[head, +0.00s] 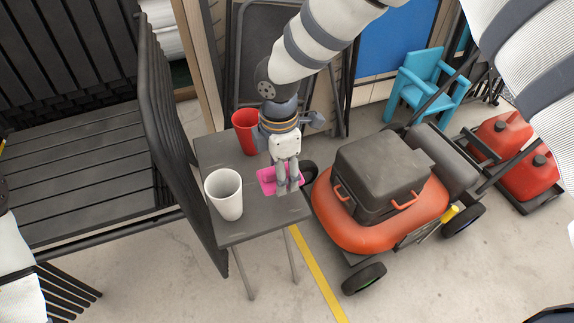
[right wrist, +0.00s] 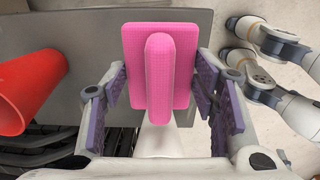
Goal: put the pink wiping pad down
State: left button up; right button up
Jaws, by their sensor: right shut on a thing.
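The pink wiping pad (head: 266,181) is at my right gripper (head: 288,184), over the small dark table (head: 262,226). In the right wrist view the pad (right wrist: 132,65) shows as a flat pink block with a raised rounded handle. The purple-lined fingers of my right gripper (right wrist: 165,95) stand on either side of the handle, and the gripper is shut on the pad. The fingers hide part of the pad in the head view. I cannot tell whether its underside touches the tabletop. My left gripper is not in view.
A white cup (head: 224,194) stands at the table's left front, and a red cup (head: 244,131) at its back. A black slatted bench (head: 85,150) is close on the left. An orange mower (head: 375,230) bearing a dark case (head: 382,165) stands on the right.

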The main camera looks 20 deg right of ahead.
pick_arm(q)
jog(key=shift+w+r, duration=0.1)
pick_arm(e)
jog(key=shift+r, duration=0.1)
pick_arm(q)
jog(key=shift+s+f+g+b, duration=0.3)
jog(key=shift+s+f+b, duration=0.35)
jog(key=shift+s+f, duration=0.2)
pick_arm(e)
jog(key=shift+f, duration=2.55)
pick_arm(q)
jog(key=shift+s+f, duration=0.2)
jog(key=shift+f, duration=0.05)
pick_arm(e)
jog(key=shift+f, duration=0.75)
pick_arm(q)
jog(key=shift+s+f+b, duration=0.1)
jog(key=shift+b, duration=0.2)
pick_arm(e)
jog(key=shift+f, duration=0.3)
jog(key=o, duration=1.2)
jog(key=shift+r, duration=0.1)
